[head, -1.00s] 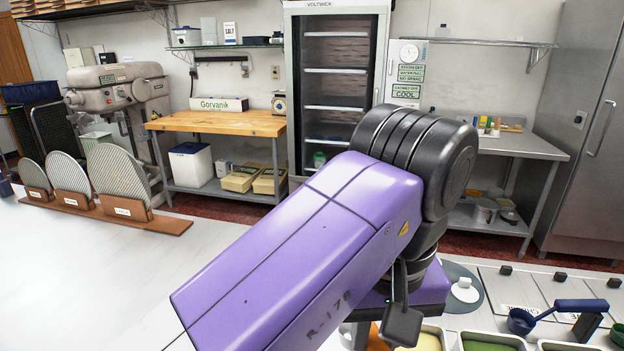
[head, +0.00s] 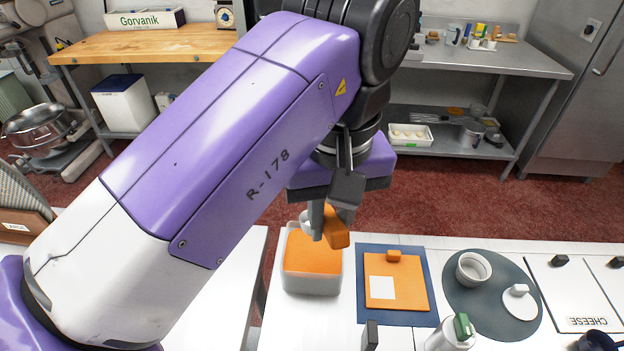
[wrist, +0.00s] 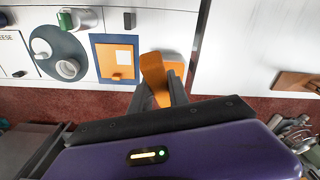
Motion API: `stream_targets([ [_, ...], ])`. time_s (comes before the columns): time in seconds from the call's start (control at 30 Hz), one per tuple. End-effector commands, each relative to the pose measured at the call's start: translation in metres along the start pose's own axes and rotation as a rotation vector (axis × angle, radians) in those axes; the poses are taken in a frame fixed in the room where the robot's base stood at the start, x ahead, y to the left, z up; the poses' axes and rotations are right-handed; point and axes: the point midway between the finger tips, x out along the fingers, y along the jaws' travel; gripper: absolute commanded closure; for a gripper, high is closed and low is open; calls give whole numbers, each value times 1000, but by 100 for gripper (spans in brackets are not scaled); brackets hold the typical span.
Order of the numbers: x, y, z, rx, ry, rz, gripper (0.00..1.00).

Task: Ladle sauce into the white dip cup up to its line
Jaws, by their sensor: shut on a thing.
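My gripper (head: 332,212) is shut on an orange handle (head: 337,232), taken to be the ladle's, over a grey tub (head: 312,284) of orange sauce (head: 311,252). A small whitish round part (head: 306,222) shows beside the fingers; I cannot tell whether it is the ladle's bowl. In the wrist view the orange handle (wrist: 153,72) stands between the fingers, with the sauce partly hidden behind it. The white dip cup (head: 473,270) stands upright and open on a dark round mat (head: 462,299), to the right of the tub. Its line and its contents cannot be made out.
A blue mat (head: 368,252) with an orange square lid (head: 412,290) lies between tub and cup. A small white lid (head: 518,302) lies beside the cup. Labelled white covers (head: 573,292) lie at the right.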

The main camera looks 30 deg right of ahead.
Motion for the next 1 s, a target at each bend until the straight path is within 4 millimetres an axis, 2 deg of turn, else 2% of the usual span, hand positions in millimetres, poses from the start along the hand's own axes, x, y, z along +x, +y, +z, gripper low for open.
stream_targets([
  [0.6, -3, 0, 4, -2, 0, 2, 100],
  [1.0, 30, 0, 6, -3, 0, 2, 100],
])
